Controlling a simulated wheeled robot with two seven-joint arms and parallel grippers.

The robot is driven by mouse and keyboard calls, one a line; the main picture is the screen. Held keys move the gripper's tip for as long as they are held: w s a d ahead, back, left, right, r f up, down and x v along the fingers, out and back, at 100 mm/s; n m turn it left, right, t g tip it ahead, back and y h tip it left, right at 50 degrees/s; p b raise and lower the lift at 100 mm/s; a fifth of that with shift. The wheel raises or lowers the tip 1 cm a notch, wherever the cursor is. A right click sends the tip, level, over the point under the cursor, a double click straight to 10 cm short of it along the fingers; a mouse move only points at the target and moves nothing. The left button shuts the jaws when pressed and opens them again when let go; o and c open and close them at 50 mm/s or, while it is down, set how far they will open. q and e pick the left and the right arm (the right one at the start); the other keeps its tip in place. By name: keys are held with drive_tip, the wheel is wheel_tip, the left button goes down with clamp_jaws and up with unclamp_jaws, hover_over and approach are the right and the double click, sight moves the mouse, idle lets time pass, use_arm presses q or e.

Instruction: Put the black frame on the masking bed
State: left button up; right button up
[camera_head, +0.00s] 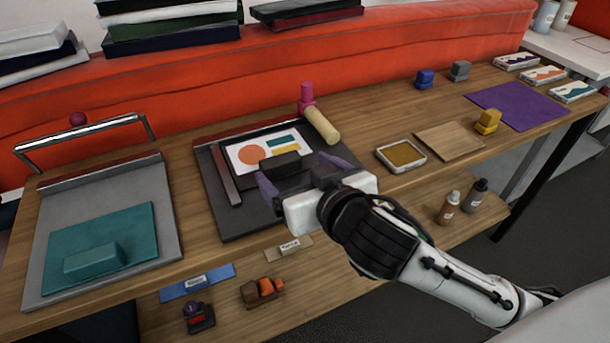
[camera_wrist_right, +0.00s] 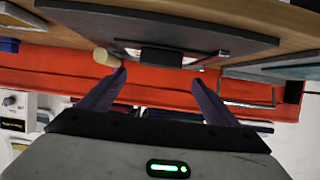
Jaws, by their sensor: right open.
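A dark board (camera_head: 245,220), seemingly the masking bed, lies on the wooden table in the middle of the head view. A white sheet with coloured shapes (camera_head: 255,155) shows on it, with dark edging that seems to be the black frame; where frame ends and board begins is unclear. A black block (camera_head: 287,164) sits at the near side of the sheet and also shows in the right wrist view (camera_wrist_right: 161,59). My right gripper (camera_head: 303,176) is open, its purple fingers apart on either side of the block's line, hiding part of the board. My left gripper is not in view.
Left is a grey bed (camera_head: 165,235) with a teal plate (camera_head: 140,218) and a raised bar handle (camera_head: 85,140). Right are an ochre tray (camera_head: 402,157), wooden panel (camera_head: 450,140) and purple sheet (camera_head: 515,108).

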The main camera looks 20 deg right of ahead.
drive_tip(key=shift+p+v, duration=0.7)
drive_tip(key=shift+v, duration=1.4)
